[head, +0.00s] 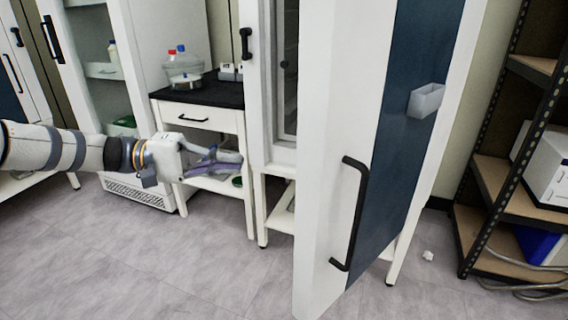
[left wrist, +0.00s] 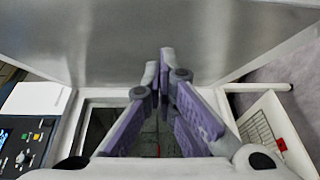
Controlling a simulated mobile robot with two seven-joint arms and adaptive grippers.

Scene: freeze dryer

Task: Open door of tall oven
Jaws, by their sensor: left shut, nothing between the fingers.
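The tall white oven (head: 253,95) stands in the middle of the head view. Its white door (head: 335,190), with a dark blue panel and a black bar handle (head: 357,215), stands swung out toward me at the right. My left gripper (head: 236,162) is shut and empty, left of the door and apart from its handle, in front of the small side table. In the left wrist view the purple fingers (left wrist: 166,75) meet at their tips in front of a grey metal-like surface (left wrist: 130,40). My right gripper is not in view.
A side table (head: 215,98) with a black top carries a glass vessel (head: 182,68) and bottles. A white open-fronted cabinet (head: 168,25) stands further left. A metal shelf rack (head: 505,170) stands at the right. The grey floor (head: 190,265) in front is clear.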

